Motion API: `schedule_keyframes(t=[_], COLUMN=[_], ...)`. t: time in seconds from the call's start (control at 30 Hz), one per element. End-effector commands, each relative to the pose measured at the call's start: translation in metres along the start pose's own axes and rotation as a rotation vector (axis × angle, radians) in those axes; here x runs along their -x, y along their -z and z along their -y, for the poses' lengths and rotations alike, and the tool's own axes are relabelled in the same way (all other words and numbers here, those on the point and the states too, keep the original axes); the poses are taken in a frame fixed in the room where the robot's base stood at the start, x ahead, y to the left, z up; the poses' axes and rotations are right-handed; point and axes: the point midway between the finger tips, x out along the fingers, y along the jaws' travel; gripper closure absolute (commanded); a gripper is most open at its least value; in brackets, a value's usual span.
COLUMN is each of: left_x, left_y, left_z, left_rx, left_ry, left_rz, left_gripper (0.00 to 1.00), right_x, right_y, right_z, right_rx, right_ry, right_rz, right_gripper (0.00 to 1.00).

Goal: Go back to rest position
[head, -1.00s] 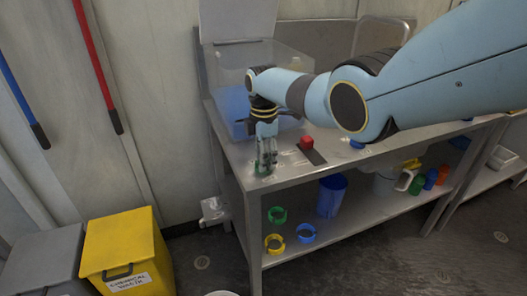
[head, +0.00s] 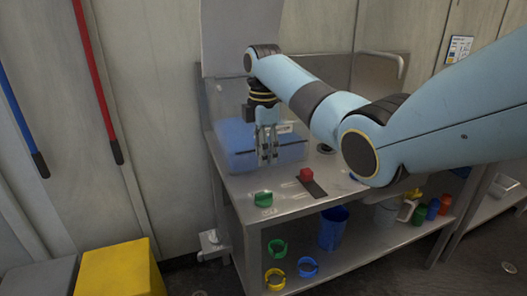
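My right gripper (head: 268,158) points down above the metal table (head: 290,203), in front of the blue see-through bin (head: 238,138). Its two fingers look slightly apart, with nothing seen between them. A small green object (head: 263,199) stands on the tabletop near the front left corner, below the gripper and apart from it. My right arm reaches in from the right across the table. My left gripper does not show.
The lower shelf holds a blue bucket (head: 333,228), a green ring (head: 277,249), a yellow ring (head: 275,278), a blue ring (head: 307,267) and bottles. A yellow bin (head: 120,270) stands at the lower left.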

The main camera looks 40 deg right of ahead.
Motion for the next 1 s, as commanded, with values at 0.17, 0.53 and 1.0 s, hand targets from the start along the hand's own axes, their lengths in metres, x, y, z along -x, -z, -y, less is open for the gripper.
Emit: schedule_keyframes(t=[0.17, 0.53, 1.0], left_x=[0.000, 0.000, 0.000], left_y=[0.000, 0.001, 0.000], left_z=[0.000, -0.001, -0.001], left_rx=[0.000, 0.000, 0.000], left_ry=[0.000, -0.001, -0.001], left_rz=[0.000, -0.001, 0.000], left_gripper=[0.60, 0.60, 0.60], right_x=[0.000, -0.039, -0.089], right_y=[0.000, 0.002, 0.014], right_z=[0.000, 0.035, 0.254], right_rx=[0.000, -0.132, -0.863], right_ry=[0.000, -0.036, -0.236], right_rz=[0.000, 0.027, -0.065], right_gripper=[0.63, 0.63, 0.63])
